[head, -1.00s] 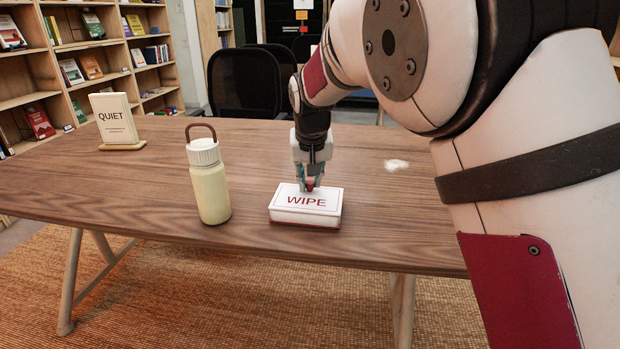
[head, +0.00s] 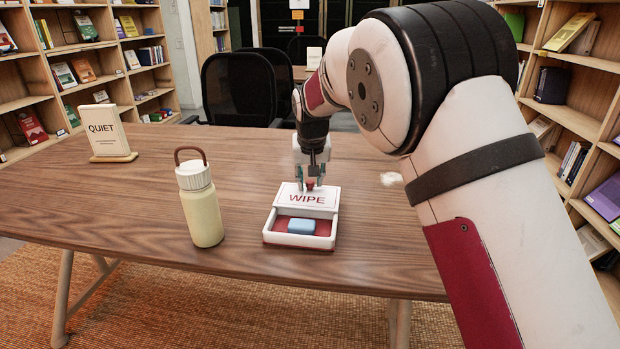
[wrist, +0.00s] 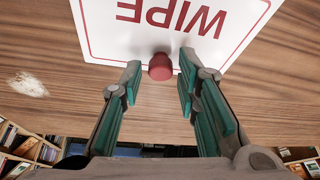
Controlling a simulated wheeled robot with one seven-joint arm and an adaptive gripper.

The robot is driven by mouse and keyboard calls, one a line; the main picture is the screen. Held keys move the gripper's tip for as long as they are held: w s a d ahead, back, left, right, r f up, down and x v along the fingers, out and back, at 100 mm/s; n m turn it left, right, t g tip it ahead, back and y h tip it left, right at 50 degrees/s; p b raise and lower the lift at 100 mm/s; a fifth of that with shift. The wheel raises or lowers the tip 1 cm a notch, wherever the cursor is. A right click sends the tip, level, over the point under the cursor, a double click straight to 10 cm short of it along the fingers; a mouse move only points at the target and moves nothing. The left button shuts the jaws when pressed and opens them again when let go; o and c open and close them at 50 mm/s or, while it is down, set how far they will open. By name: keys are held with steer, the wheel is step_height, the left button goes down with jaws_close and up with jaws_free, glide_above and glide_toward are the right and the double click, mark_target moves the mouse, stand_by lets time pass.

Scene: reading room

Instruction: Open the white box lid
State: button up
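The white box (head: 290,241) sits on the wooden table, its front part uncovered. Inside, a light blue block (head: 301,226) lies on a red floor. The white lid (head: 288,199), marked WIPE, is slid back over the rear of the box and lies flat; it fills the top of the wrist view (wrist: 115,38). A red knob (head: 310,184) stands on the lid. My gripper (head: 310,178) is low over the lid with its fingers either side of the knob. In the wrist view, gaps show between the knob (wrist: 160,67) and both open fingers (wrist: 160,75).
A pale yellow bottle (head: 205,215) with a brown loop handle stands left of the box. A QUIET sign (head: 104,130) stands at the table's far left. A white patch (head: 391,179) is on the table to the right. Black chairs (head: 240,90) are behind the table (head: 150,205).

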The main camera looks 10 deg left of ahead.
mark_target(312, 201)
steer(key=shift+r, duration=0.1)
steer(key=v, duration=1.1)
steer(key=shift+s+r, duration=0.2)
steer(key=shift+r, duration=0.15)
steer(key=shift+d, duration=0.1)
steer(key=s+d+r+m+g, duration=0.1)
steer(key=s+d+r, duration=0.2)
steer(key=s+d, duration=0.65)
steer(key=s+d+r+g, duration=0.1)
steer(key=s+d+r, duration=0.2)
steer(key=s+d, duration=0.7)
steer(key=s+d+f+g, duration=0.1)
steer(key=s+d+f, duration=0.15)
steer(key=s, duration=0.75)
steer(key=s+d+f+m, duration=0.1)
steer(key=s+d+f, duration=0.15)
steer(key=s, duration=0.65)
steer(key=s+d+f+g, duration=0.1)
steer(key=s+d+f, duration=0.15)
steer(key=s, duration=0.75)
step_height(312, 201, up, 22)
steer(key=t+p, duration=0.3)
steer(key=p, duration=1.8)
steer(key=shift+t+h+p, duration=0.3)
steer(key=shift+t+h, duration=0.1)
steer(key=shift+a+r, duration=0.1)
